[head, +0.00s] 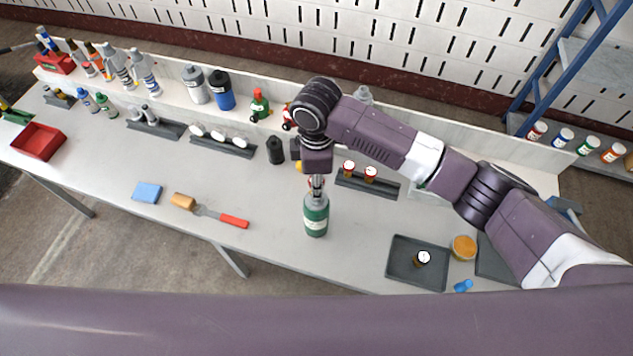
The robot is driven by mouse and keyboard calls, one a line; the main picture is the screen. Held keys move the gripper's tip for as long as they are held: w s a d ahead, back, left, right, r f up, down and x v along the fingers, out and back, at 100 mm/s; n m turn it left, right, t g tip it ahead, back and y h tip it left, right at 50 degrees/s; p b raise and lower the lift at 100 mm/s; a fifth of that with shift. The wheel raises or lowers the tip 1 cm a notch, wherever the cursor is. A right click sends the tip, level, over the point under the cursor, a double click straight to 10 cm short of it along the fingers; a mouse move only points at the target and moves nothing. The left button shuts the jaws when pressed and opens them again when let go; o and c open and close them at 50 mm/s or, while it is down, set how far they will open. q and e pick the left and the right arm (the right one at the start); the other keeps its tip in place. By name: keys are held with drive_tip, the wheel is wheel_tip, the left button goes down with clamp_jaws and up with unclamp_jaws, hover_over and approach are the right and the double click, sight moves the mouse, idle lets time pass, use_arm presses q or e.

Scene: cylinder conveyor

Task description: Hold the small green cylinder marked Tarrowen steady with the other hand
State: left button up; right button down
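A small green cylinder (316,216) with a grey shoulder and a pale label band stands upright near the front of the table. The label is too small to read, so I cannot confirm the name Tarrowen. My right gripper (316,186) points straight down at the top of this cylinder, at its neck. The fingers look close together there, but I cannot tell whether they are closed on the neck. The cylinder's valve is mostly hidden by the gripper. My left gripper is not in view.
A grey tray (402,279) holding a gauge (423,258) is to the right, beside an orange round lid (464,247). Cylinders line the back ledge (175,94).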

drive_tip(key=shift+m, duration=0.7)
drive_tip(key=c, duration=1.5)
unclamp_jaws()
wheel_tip(320, 180, up, 11)
drive_tip(key=shift+r, duration=0.5)
